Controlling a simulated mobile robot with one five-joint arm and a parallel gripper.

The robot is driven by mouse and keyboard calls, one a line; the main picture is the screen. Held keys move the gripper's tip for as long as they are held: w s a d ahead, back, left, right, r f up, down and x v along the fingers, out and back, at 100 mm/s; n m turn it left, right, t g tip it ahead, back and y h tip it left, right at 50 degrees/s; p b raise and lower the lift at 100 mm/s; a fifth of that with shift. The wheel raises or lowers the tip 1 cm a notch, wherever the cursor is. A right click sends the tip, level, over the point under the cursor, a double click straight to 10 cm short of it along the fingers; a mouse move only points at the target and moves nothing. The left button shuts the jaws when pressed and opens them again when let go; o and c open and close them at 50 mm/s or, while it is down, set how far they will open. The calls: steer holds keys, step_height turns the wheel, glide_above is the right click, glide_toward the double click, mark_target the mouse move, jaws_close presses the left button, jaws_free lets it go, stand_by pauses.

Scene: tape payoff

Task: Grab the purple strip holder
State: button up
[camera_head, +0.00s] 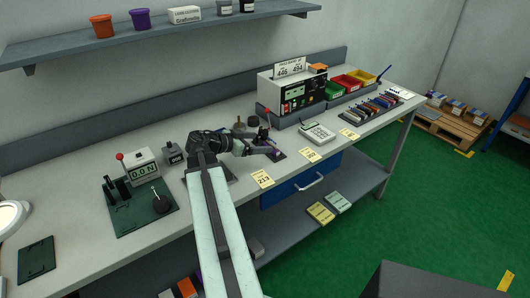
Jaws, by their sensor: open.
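My gripper (268,150) is open at the end of my arm, low over the middle of the workbench (85,185), pointing right. A small purple piece (249,151), likely the purple strip holder, shows right beside my gripper. It is partly covered by my gripper, and I cannot tell whether the jaws touch or surround it. A small dark plate (279,154) lies on the bench at the fingertips.
A force gauge stand (143,165) is left of my arm. A grey instrument (292,91), red, green and yellow bins (345,83), a calculator (318,133) and a row of markers (372,107) stand right. Yellow notes (262,178) line the front edge. A purple cup (140,19) is on the shelf.

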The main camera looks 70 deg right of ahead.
mark_target(271, 140)
steer(key=shift+b+x, duration=0.5)
steer(key=shift+x, duration=0.7)
steer(key=b+x, duration=0.1)
steer(key=x, duration=0.4)
steer(key=shift+w+d+r, duration=0.2)
steer(key=shift+d, duration=0.1)
steer(key=c, duration=1.5)
step_height(271, 140, up, 11)
steer(key=p, duration=1)
steer(key=shift+f, duration=0.35)
steer(key=shift+f, duration=0.1)
